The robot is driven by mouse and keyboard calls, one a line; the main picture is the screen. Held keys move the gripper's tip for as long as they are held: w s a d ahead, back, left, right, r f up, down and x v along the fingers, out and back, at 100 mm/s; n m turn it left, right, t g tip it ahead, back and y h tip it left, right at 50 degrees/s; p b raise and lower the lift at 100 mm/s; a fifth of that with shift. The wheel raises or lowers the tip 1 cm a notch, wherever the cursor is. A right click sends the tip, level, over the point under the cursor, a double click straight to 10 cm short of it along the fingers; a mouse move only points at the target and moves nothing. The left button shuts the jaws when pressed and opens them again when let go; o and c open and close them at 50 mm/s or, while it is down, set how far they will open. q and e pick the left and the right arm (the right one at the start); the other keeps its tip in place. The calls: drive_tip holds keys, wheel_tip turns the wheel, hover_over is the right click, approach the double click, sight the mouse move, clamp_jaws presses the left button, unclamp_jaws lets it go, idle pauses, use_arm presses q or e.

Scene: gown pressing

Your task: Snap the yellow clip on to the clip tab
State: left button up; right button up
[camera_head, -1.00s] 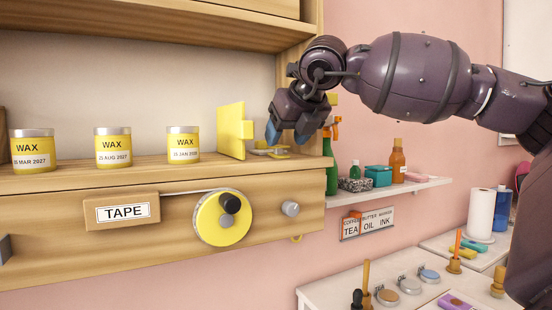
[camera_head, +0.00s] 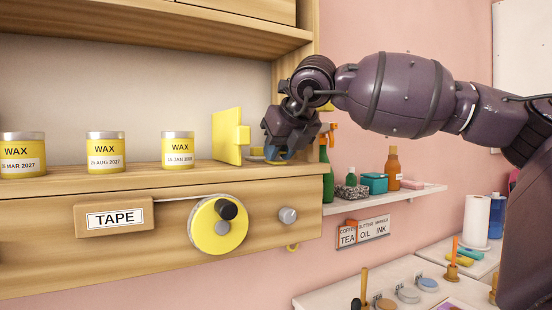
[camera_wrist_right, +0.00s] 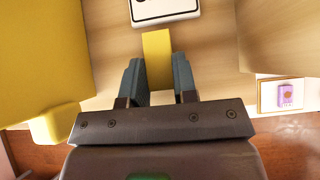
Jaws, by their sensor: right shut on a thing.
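My right gripper (camera_head: 277,153) is low over the right end of the wooden shelf. In the right wrist view its two blue-grey fingers (camera_wrist_right: 157,82) are shut on a yellow strip, which I take for the yellow clip (camera_wrist_right: 157,48). The clip's far end meets a white, black-outlined plate (camera_wrist_right: 166,8); I cannot tell whether they are joined. Which part is the clip tab is not clear. An upright yellow panel (camera_head: 226,138) stands just left of the gripper, and it fills the left of the wrist view (camera_wrist_right: 35,50). My left gripper is not in view.
Several yellow wax jars (camera_head: 105,152) stand along the shelf to the left. A tape reel (camera_head: 218,232) and a knob (camera_head: 288,215) are on the shelf front. A small wall shelf (camera_head: 400,196) with bottles lies right of the gripper.

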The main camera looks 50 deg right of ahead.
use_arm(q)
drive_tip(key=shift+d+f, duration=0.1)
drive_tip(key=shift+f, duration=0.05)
use_arm(e)
drive_tip(key=shift+r, duration=0.15)
drive_tip(key=shift+r, duration=0.6)
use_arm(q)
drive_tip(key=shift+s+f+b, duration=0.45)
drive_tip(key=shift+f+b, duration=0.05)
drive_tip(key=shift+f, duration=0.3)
use_arm(e)
drive_tip(key=shift+r, duration=1)
drive_tip(key=shift+o, duration=1.1)
drive_tip(key=shift+c, duration=1.1)
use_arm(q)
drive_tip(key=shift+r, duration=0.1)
